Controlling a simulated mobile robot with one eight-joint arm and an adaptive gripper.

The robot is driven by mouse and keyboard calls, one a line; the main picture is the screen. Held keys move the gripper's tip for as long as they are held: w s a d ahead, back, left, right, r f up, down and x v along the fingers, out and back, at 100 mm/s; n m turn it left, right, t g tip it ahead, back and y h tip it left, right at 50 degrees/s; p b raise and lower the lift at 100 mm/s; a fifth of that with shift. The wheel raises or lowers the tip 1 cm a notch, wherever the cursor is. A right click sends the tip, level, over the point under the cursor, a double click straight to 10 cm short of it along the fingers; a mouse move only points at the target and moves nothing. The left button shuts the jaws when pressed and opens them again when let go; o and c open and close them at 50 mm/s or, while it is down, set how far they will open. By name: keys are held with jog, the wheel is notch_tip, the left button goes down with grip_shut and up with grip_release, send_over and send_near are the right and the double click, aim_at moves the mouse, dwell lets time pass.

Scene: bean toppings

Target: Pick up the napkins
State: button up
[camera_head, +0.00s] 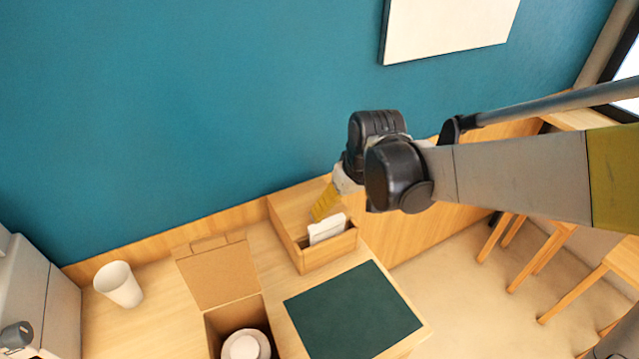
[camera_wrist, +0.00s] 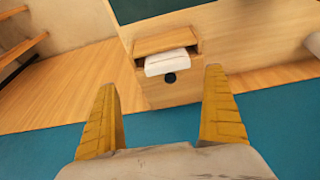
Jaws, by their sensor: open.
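The napkins (camera_head: 326,229) are a white folded stack lying in the front part of a wooden box (camera_head: 330,259) on the counter. They also show in the wrist view (camera_wrist: 172,63), ahead of the gap between my fingers. My gripper (camera_head: 323,206) is above the box, its yellow fingers pointing down close to the napkins. In the wrist view my two fingers (camera_wrist: 164,78) are wide apart with nothing between them. The gripper does not appear to touch the napkins. Part of the box is hidden by my arm in the head view.
A dark green mat (camera_head: 353,311) lies in front of the box. An open cardboard box (camera_head: 217,276) with white round items (camera_head: 245,345) stands to the left. A white cup (camera_head: 118,284) is farther left. The teal wall (camera_head: 180,120) is close behind. Wooden stools (camera_head: 540,250) are at the right.

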aim_at(327, 223)
jog(key=shift+n+g, duration=0.3)
jog(key=w+f, duration=0.1)
jog(key=f, duration=0.1)
jog(key=w+a+f, duration=0.1)
jog(key=f, duration=0.1)
jog(key=w+a+f, duration=0.1)
jog(key=f, duration=0.1)
jog(key=shift+w+a+f+b, duration=0.1)
jog(key=shift+f+b, duration=0.3)
jog(key=x, duration=0.1)
jog(key=b+x, duration=0.1)
jog(key=x, duration=0.3)
jog(key=shift+w+a+f+b, duration=0.15)
jog(key=shift+w+a+b, duration=0.1)
jog(key=shift+w+b, duration=0.1)
jog(key=c, duration=0.5)
